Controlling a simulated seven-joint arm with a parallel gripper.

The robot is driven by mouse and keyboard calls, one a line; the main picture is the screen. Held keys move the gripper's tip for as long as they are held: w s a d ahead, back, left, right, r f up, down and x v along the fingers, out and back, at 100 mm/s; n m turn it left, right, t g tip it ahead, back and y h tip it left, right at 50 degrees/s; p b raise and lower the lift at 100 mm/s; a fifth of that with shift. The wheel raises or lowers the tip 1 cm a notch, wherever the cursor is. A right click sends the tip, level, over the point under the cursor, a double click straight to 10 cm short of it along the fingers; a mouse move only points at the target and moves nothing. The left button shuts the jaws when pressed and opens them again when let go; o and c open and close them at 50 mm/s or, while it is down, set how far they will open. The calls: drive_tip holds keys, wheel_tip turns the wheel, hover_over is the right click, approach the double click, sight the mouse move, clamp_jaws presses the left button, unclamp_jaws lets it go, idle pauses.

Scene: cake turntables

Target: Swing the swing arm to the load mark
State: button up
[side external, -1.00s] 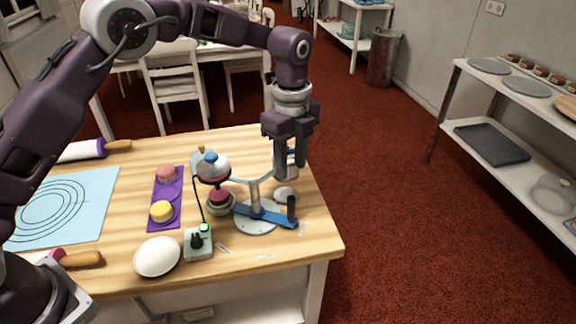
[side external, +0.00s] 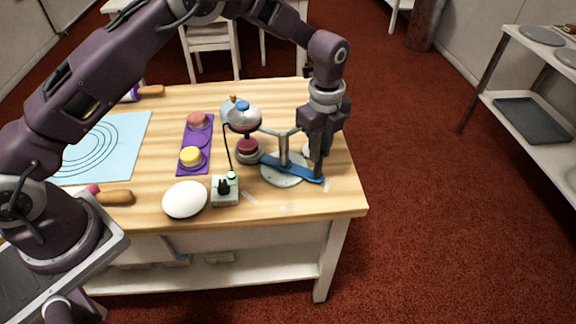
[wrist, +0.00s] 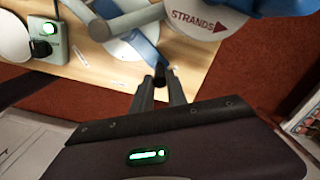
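The swing arm is a blue bar (side external: 303,173) low over a pale round base (side external: 281,178) at the table's right front. In the wrist view the bar (wrist: 146,47) runs to a dark upright post (wrist: 160,73) at its end. My gripper (side external: 318,173) is down at that end; it also shows in the wrist view (wrist: 159,85). Its fingers are close together, with the post between or just beyond their tips. I cannot tell whether they press on it. Pale marks (side external: 249,198) lie on the tabletop; I cannot tell which is the load mark.
Left of the bar stand a small grey-green control box (side external: 225,189) with a black knob, a white dome (side external: 185,199) and a purple strip (side external: 193,162) with pink and yellow pieces. The table's front right corner is bare.

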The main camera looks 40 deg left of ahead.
clamp_jaws()
drive_tip(key=shift+s, duration=1.4)
